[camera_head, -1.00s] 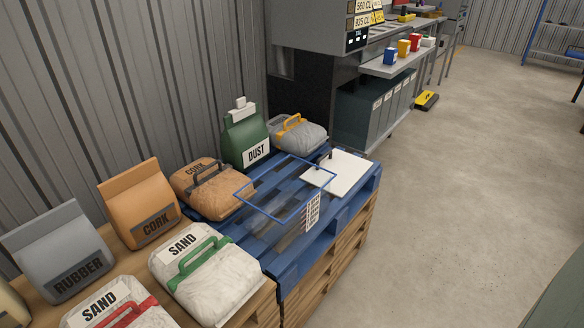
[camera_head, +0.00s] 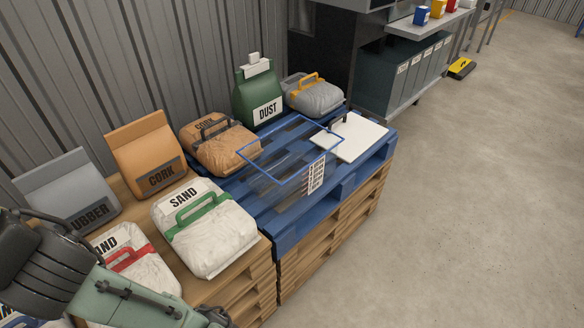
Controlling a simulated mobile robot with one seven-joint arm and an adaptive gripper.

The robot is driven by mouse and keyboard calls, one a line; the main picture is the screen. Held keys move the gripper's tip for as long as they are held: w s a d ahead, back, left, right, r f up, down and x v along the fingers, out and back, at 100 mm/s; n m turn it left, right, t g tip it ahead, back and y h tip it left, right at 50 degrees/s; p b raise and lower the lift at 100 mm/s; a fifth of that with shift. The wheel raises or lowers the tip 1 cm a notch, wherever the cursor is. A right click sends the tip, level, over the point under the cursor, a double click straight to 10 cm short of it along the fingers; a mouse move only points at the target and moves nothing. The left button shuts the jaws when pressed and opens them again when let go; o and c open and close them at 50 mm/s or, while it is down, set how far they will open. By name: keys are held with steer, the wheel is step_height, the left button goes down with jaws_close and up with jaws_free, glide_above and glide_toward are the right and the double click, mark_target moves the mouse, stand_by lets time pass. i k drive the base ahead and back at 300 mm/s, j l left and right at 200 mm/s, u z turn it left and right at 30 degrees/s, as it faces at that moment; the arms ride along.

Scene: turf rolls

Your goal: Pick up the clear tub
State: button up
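The clear tub (camera_head: 280,186) stands on the blue pallet (camera_head: 278,224), between the cork bag with a handle and a white board. It is transparent with a blue rim, and a white printed label (camera_head: 316,175) is on its right side. The pallet slats show through it. My arm shows at the lower left, in front of the sand bags, well apart from the tub. Its end is cut off by the bottom edge of the picture, so my gripper's fingers cannot be made out.
Beside the tub are a cork bag (camera_head: 219,145), a green dust bag (camera_head: 259,97), a grey bag with a yellow handle (camera_head: 314,96) and a white board (camera_head: 350,138). A sand bag (camera_head: 205,228) with a green handle lies nearer. Open floor (camera_head: 450,220) is at the right.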

mark_target(283, 167)
steer(key=i+l+z, duration=0.1)
steer(key=i+l, duration=0.25)
steer(key=i+l+z, duration=0.1)
steer(key=i+l, duration=0.25)
steer(key=i, duration=0.2)
